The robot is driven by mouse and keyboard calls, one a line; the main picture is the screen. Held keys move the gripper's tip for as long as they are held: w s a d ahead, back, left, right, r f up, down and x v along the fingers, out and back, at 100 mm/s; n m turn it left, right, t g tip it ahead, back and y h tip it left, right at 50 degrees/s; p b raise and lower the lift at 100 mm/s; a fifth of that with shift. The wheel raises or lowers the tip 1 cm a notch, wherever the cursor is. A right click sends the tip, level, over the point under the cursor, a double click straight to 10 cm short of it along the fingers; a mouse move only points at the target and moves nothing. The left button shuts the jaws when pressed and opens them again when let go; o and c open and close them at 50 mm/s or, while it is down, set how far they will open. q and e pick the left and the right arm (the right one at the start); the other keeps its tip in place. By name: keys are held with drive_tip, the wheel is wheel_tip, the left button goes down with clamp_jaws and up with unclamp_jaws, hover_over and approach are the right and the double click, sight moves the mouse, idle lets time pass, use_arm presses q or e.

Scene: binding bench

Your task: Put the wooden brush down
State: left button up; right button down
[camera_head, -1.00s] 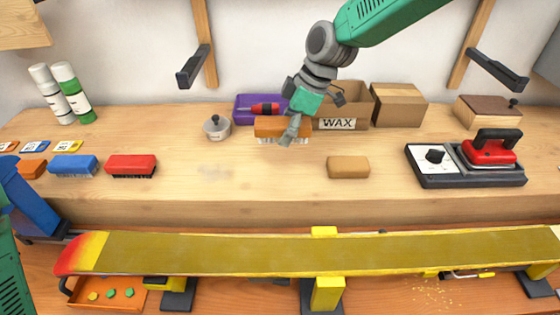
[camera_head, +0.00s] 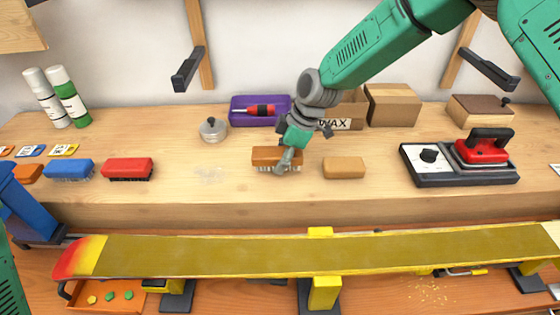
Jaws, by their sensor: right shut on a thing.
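The wooden brush (camera_head: 265,155) has an orange-brown back and pale bristles facing down. It is at the middle of the bench (camera_head: 230,195), level, between the red brush and the tan block. My right gripper (camera_head: 287,159) reaches down from the upper right and is shut on it, one finger showing across its near side. The bristles are at or just above the bench top; I cannot tell whether they touch. The other finger is mostly hidden. My left gripper is out of view.
A red brush (camera_head: 129,168) and a blue brush (camera_head: 69,168) stand to the left, a tan block (camera_head: 345,167) close on the right. Behind are a lidded tin (camera_head: 213,130), purple tray (camera_head: 238,117) and wax box (camera_head: 350,112).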

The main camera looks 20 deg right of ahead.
drive_tip(key=shift+a+f, duration=0.25)
drive_tip(key=shift+f, duration=0.25)
drive_tip(key=shift+w+a+f, duration=0.1)
drive_tip(key=shift+a+f, duration=0.05)
drive_tip(key=shift+a, duration=0.35)
drive_tip(key=shift+d+f+b, duration=0.35)
drive_tip(key=shift+d+f, duration=0.3)
drive_tip(key=shift+f, duration=0.05)
drive_tip(key=c, duration=1.3)
unclamp_jaws()
drive_tip(key=o, duration=0.4)
drive_tip(key=shift+a+r, duration=0.1)
drive_tip(key=shift+a, duration=0.1)
drive_tip(key=shift+o, duration=0.2)
drive_tip(key=shift+a, duration=0.3)
drive_tip(key=shift+r+p, duration=0.4)
drive_tip(key=shift+r, duration=0.1)
drive_tip(key=b+v, duration=0.1)
drive_tip(key=v, duration=1.2)
drive_tip(key=shift+d+r+b, duration=0.1)
drive_tip(key=shift+r+b, duration=0.2)
drive_tip(key=shift+b, duration=0.1)
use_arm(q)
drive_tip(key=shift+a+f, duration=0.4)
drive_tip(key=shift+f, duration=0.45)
use_arm(e)
drive_tip(key=shift+d, duration=0.1)
